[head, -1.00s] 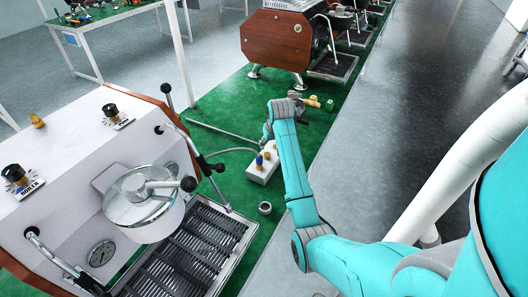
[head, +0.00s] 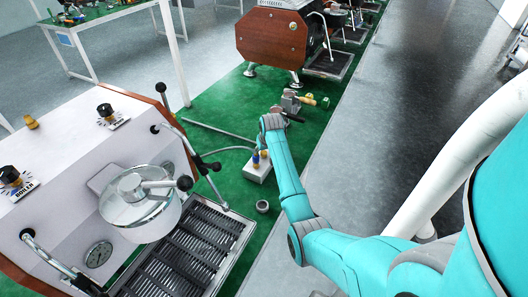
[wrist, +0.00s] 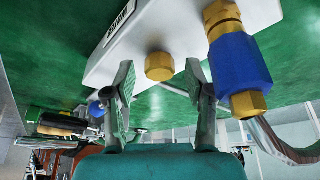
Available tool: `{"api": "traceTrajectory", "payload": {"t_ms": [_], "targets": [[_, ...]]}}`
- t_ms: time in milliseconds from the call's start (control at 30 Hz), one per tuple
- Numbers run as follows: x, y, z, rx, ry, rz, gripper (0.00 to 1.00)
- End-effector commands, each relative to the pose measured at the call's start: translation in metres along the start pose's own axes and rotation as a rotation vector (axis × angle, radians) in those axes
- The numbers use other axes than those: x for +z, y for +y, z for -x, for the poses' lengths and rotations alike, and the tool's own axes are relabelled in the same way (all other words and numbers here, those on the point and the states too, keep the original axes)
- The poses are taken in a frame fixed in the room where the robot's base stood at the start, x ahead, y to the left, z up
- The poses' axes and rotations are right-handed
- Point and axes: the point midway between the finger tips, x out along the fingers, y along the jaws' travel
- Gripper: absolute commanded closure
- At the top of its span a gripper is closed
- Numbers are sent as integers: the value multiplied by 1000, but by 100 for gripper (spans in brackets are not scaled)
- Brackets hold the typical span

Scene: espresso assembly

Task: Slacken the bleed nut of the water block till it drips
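The water block (head: 256,173) is a small white box on the green bench top, right of the near espresso machine. In the wrist view, the block's white body (wrist: 205,40) fills the top. A short brass hex nut (wrist: 159,67) sticks out of it, and a larger blue fitting with brass ends (wrist: 238,68) sits to its right. I take the short brass nut for the bleed nut. My gripper (wrist: 159,75) is open, its two fingertips on either side of this nut, with a visible gap on both sides. No drip is visible. In the head view my wrist partly covers the block.
The near espresso machine with its drip tray (head: 190,245) stands left of the block. A small grey ring-shaped part (head: 262,206) lies in front of the block. A hose (head: 228,150) runs to the block, and a grey rod (head: 215,130) and brass-coloured parts (head: 308,100) lie behind.

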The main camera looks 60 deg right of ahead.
Motion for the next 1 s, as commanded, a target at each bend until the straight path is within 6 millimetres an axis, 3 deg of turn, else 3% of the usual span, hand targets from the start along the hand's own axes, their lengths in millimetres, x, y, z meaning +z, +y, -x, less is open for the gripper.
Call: {"api": "traceTrajectory", "payload": {"t_ms": [33,200,667,1000], "targets": [[0,0,0,0,0,0,57],[0,0,0,0,0,0,100],[0,1,0,-30,0,70,100],[-1,3,1,-132,1,316,100]]}}
